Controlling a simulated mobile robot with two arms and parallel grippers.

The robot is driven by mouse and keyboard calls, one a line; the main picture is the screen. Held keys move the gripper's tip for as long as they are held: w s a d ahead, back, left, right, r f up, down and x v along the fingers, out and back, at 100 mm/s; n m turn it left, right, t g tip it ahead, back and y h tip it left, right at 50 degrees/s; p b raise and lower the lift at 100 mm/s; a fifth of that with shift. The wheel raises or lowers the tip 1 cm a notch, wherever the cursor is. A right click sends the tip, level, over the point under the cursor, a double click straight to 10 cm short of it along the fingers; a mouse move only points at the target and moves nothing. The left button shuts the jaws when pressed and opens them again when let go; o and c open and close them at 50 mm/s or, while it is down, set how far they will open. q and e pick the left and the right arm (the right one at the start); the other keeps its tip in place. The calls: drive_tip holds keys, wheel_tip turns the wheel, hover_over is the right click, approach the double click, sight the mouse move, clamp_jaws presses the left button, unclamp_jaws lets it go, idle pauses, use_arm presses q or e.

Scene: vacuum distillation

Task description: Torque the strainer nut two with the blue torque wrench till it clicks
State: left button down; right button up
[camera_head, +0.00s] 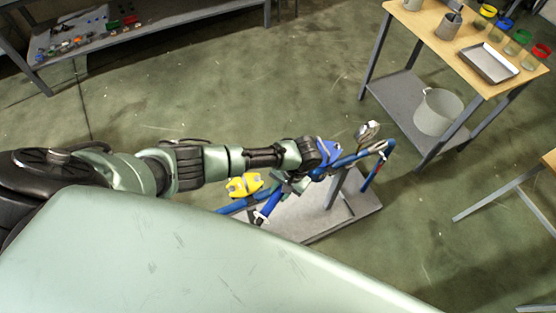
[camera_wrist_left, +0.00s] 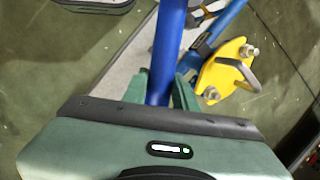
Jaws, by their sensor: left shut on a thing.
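My left gripper (camera_head: 287,186) is shut on a blue bar, which looks like the handle of the blue torque wrench (camera_head: 269,206). In the left wrist view the wrench (camera_wrist_left: 167,50) runs upward from between the green fingers (camera_wrist_left: 160,92); its working end is out of that view. A yellow flange (camera_head: 244,185) lies just left of the gripper in the head view. In the left wrist view the flange (camera_wrist_left: 226,72) shows a nut at each end and a bent metal bar, apart from the wrench. I cannot tell which nut is number two. My right gripper is not in view.
Blue piping (camera_head: 352,158) with a blue flange (camera_head: 327,151) and a gauge (camera_head: 367,131) stands on a grey base plate (camera_head: 316,226). A wooden table (camera_head: 425,30) with jars and a tray (camera_head: 487,63) is at upper right. A bench (camera_head: 150,25) is at upper left. Floor between is clear.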

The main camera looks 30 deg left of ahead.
use_arm(q)
drive_tip(key=w+d+n+h+b, duration=0.1)
drive_tip(key=w+d+n+b, duration=0.2)
drive_tip(key=d+n, duration=0.3)
drive_tip(key=w+d+n+g+h+b, duration=0.1)
drive_tip(key=w+d+n+h+b, duration=0.1)
drive_tip(key=d+n, duration=0.4)
drive_tip(key=w+d+b, duration=0.1)
drive_tip(key=w+d, duration=0.1)
drive_tip(key=d, duration=0.2)
drive_tip(key=shift+w+d, duration=0.25)
drive_tip(key=shift+d, duration=0.1)
drive_tip(key=shift+r, duration=0.1)
